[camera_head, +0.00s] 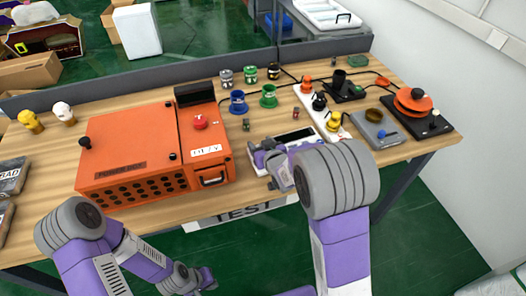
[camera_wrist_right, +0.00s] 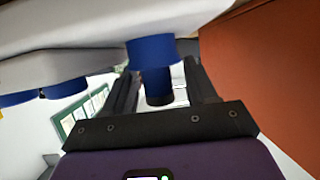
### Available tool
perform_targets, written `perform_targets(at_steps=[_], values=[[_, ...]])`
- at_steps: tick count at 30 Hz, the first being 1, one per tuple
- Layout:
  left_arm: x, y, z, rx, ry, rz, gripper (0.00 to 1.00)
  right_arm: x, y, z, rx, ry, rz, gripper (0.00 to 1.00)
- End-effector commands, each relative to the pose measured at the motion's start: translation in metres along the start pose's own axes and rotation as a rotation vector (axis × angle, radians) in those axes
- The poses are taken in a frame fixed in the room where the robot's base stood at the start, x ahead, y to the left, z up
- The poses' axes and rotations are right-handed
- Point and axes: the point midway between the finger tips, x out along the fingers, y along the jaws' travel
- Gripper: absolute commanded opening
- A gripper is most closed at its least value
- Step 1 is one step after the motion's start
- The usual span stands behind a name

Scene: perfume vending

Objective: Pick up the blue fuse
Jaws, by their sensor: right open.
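My right gripper (camera_head: 262,152) is at the front of the table, beside a white device with a dark display (camera_head: 294,136), and its forearm hides part of this area. In the right wrist view the right gripper (camera_wrist_right: 160,88) is open, its two dark fingers on either side of a blue cylindrical piece with a dark end (camera_wrist_right: 153,52). I cannot tell whether the fingers touch it or whether it is the blue fuse. A blue flanged piece (camera_head: 237,103) stands upright behind the device. My left gripper (camera_head: 205,280) is low in front of the table, its jaws unclear.
A large orange box (camera_head: 130,140) stands left of the right gripper. A green flanged piece (camera_head: 268,98), small jars (camera_head: 250,75) and a white strip with coloured knobs (camera_head: 318,110) stand behind and right. More blue parts (camera_wrist_right: 65,88) show in the wrist view.

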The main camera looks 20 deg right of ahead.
Motion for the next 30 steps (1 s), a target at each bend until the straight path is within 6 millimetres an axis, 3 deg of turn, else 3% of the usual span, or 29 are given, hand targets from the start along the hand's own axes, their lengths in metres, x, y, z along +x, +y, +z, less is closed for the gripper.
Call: perform_targets(at_steps=[2,13,22,30], values=[[0.000,0.000,0.000,0.000,0.000,0.000,0.00,0.000,0.000,0.000,0.000,0.000,0.000,0.57],[0.000,0.000,0.000,0.000,0.000,0.000,0.00,-0.001,0.000,0.000,0.000,-0.001,0.000,0.01],[-0.003,0.001,0.000,0.000,0.000,0.000,0.00,-0.003,0.000,-0.006,0.001,0.001,0.000,0.01],[-0.021,0.008,0.001,0.000,0.000,0.000,0.00,-0.023,0.000,-0.054,0.004,0.004,-0.002,0.01]])
